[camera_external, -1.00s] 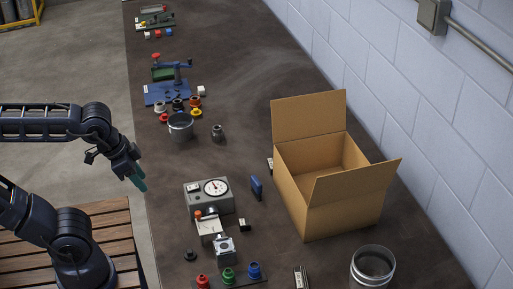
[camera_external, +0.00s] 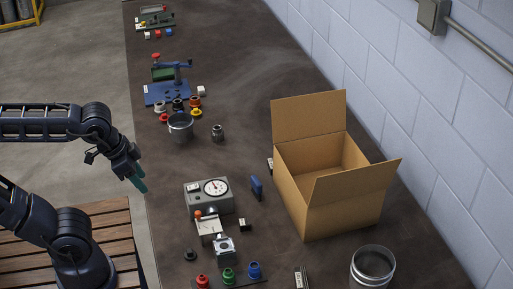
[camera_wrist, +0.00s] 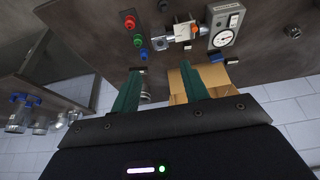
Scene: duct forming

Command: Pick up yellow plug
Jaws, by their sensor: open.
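The yellow plug (camera_external: 196,112) is a small round piece on the dark bench in the external view. It sits in a cluster of coloured plugs, just right of a grey metal cup (camera_external: 181,127). My gripper (camera_external: 138,182) hangs at the bench's left edge, nearer the camera than the plug and to its left, well apart from it. In the wrist view its two green fingers (camera_wrist: 160,75) are spread with nothing between them. The yellow plug cannot be made out in the wrist view.
A blue fixture (camera_external: 168,92) stands behind the plugs. A gauge box (camera_external: 208,197) is in front, with red, green and blue buttons nearer the camera. An open cardboard box (camera_external: 335,205) stands at right. The bench between the cup and the gauge box is mostly clear.

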